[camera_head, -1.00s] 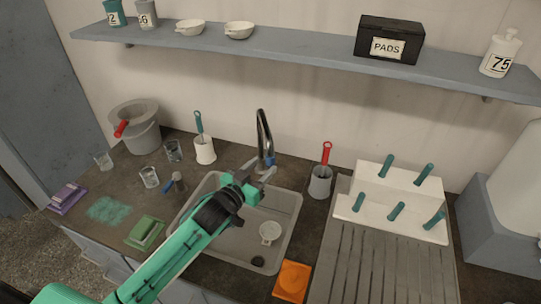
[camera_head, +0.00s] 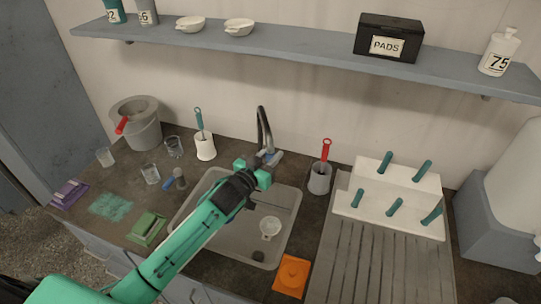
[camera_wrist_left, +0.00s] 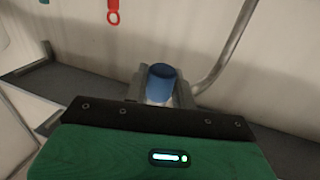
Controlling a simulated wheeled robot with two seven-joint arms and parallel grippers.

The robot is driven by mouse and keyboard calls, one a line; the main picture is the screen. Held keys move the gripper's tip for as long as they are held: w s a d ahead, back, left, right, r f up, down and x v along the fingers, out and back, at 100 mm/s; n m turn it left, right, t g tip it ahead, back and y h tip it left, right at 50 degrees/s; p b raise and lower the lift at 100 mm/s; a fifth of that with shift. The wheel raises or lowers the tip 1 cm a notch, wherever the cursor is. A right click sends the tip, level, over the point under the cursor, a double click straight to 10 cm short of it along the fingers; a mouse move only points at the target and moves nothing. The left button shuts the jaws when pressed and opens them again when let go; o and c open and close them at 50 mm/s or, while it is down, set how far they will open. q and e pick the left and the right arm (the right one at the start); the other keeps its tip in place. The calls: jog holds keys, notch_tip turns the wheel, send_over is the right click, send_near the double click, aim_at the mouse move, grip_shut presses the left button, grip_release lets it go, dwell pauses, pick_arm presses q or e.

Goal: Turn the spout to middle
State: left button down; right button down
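The dark curved spout (camera_head: 262,128) of the tap rises behind the sink (camera_head: 292,215). Its lower end is partly hidden behind my left gripper (camera_head: 264,172), which is at the tap over the back of the sink. In the left wrist view, a blue cap (camera_wrist_left: 162,78), seemingly the spout's end, stands between the two grey fingers of my left gripper (camera_wrist_left: 160,92). The fingers are close on both sides of it; whether they press on it I cannot tell. A grey pipe (camera_wrist_left: 218,62) curves up at the right of that view. My right gripper is not in view.
A grey holder (camera_head: 319,180) with a red-handled brush stands right of the tap, and a white holder (camera_head: 205,148) with a teal-handled brush stands left. A white rack (camera_head: 385,215) with teal pegs is at the right. An orange pad (camera_head: 291,276) lies in front.

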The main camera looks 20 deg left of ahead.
pick_arm(q)
jog(key=s+a+p, duration=0.2)
jog(key=a, duration=0.8)
jog(key=shift+s, duration=0.15)
dwell(0.5)
jog(key=c, duration=1.2)
grip_release()
